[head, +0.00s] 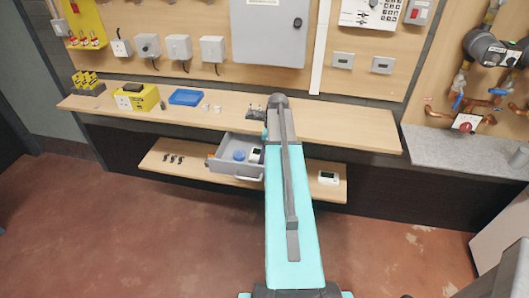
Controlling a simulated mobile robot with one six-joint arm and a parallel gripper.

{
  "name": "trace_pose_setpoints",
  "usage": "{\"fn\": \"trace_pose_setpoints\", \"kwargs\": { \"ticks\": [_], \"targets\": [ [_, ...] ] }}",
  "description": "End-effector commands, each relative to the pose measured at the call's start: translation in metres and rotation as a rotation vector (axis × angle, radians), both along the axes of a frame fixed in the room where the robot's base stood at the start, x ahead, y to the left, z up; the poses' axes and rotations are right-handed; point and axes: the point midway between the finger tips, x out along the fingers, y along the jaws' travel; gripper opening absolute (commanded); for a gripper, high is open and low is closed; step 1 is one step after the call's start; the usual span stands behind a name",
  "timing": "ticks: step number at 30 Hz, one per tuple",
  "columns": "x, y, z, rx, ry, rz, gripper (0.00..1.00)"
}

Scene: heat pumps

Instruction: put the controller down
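A small white controller with a dark display (328,178) lies on the lower wooden shelf, just right of my arm. A second white unit with a dark display (256,156) shows at the right side of the open grey drawer (222,168), partly covered by my arm. My teal and grey arm reaches up the middle of the head view to the shelf edge.
The drawer also holds a round blue item (239,155). The upper shelf (340,127) carries a blue tray (187,97), a yellow box (136,97) and small parts at left; its right part is clear. Several small dark pieces (174,158) lie on the lower shelf's left.

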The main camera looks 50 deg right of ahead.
Motion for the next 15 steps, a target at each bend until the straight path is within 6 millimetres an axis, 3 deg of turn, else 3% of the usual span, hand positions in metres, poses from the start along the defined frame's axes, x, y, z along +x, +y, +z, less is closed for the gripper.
{"fn": "trace_pose_setpoints", "kwargs": {
  "ticks": [8,15],
  "targets": [
    [-0.001,-0.001,0.008,0.0,0.0,0.0,0.73],
    [-0.005,-0.003,0.029,-0.002,-0.001,0.0,0.73]
  ]
}}
